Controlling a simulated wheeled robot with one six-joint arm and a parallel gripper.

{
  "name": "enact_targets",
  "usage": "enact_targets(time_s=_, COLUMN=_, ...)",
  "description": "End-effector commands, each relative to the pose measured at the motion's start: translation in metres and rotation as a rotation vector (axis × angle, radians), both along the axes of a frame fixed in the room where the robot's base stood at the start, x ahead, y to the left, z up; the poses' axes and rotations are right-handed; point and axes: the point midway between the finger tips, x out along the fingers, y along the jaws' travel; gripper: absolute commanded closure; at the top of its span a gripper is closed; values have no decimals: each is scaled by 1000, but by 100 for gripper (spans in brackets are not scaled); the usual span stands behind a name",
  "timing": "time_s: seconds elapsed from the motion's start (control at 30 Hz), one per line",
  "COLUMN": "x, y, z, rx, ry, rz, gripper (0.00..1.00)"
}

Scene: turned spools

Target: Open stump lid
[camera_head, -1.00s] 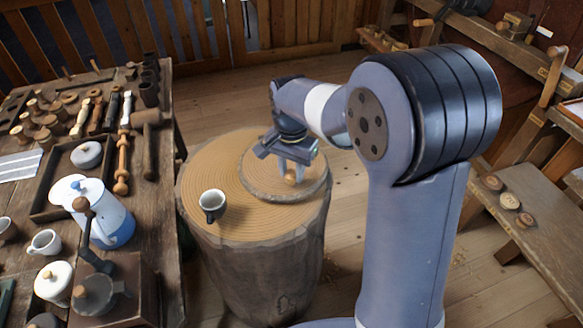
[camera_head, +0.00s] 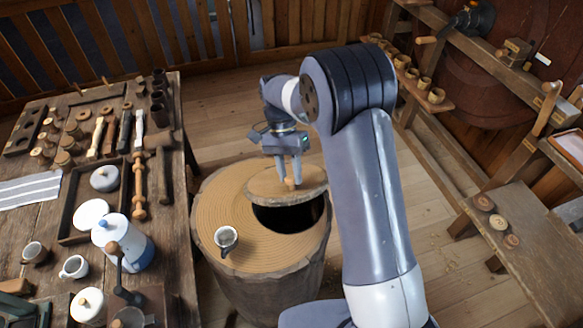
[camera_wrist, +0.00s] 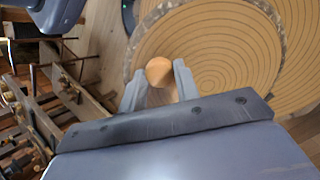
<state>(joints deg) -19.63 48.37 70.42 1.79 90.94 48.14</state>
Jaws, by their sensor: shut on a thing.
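The stump (camera_head: 215,200) stands on the floor with a dark round opening (camera_head: 290,217) in its top. Its round wooden lid (camera_head: 262,183) is raised above the stump top, toward the back, uncovering the front part of the opening. My gripper (camera_head: 289,182) is shut on the lid's small round wooden knob (camera_head: 290,184). In the wrist view the knob (camera_wrist: 159,71) sits between my two fingertips, with the lid (camera_wrist: 215,50) behind it. The back of the opening is hidden under the lid.
A cup (camera_head: 226,238) stands on the stump's front left. A cluttered workbench (camera_head: 175,180) is close on the left, with a blue and white pot (camera_head: 130,245). A low bench (camera_head: 520,235) with knobs stands right. Floor is free behind the stump.

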Motion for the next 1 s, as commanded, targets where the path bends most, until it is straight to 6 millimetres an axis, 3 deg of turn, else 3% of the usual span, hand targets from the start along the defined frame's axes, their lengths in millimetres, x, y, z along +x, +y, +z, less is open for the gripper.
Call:
enact_targets(time_s=0.03, x=5, y=1, z=10, rx=-7, ry=26, rz=0, gripper=100)
enact_targets(time_s=0.5, x=33, y=9, z=28, rx=-59, ry=204, rz=0, gripper=100)
enact_targets(time_s=1.0, x=41, y=12, z=32, rx=-71, ry=247, rz=0, gripper=100)
